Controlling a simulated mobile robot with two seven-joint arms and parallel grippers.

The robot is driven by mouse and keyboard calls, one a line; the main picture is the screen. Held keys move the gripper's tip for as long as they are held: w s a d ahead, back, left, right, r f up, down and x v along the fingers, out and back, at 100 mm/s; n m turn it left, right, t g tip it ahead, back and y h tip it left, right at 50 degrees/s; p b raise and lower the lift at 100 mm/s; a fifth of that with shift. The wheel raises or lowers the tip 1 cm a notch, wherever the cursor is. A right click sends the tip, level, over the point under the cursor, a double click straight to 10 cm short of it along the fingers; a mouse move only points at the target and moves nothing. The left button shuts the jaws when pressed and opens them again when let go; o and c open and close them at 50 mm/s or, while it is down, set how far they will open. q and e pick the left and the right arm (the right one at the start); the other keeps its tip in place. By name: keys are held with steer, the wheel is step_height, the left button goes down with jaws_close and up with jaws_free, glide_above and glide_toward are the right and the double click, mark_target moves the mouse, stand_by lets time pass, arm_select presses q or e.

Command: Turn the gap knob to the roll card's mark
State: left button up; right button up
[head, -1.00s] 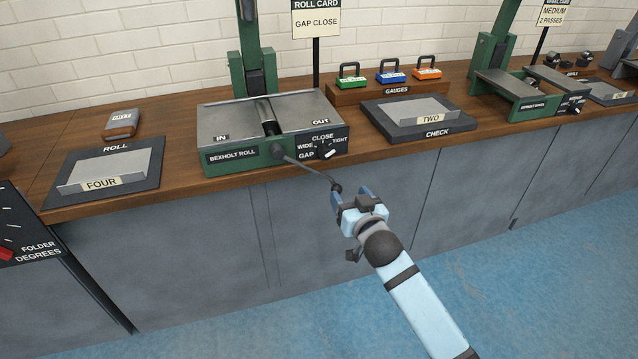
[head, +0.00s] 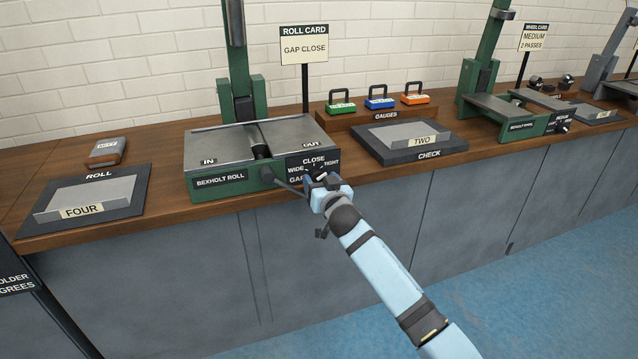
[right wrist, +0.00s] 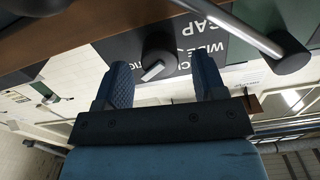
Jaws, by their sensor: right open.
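The roll card (head: 304,47) stands on a post behind the machine and reads GAP CLOSE. The Bexholt roll (head: 222,182) is a green and grey bench machine. Its dark panel (head: 314,160) has WIDE, CLOSE and TIGHT marks around the gap knob. My right gripper (head: 319,181) is at this panel and hides most of the knob in the head view. In the right wrist view the round black gap knob (right wrist: 158,62) with a pale pointer bar lies between the open fingertips, with clearance on both sides. I cannot tell which mark the bar points at. My left gripper is not in view.
A crank rod (head: 289,187) sticks out beside the panel, close to my right gripper; it crosses the top of the right wrist view (right wrist: 232,26). The CHECK tray (head: 440,152) stands to the right and the ROLL tray (head: 130,180) to the left. The floor before the bench is clear.

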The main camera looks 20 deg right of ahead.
steer(key=shift+w, duration=0.6)
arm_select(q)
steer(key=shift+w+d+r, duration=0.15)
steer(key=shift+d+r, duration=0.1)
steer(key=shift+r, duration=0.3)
arm_select(e)
steer(key=c, duration=0.9)
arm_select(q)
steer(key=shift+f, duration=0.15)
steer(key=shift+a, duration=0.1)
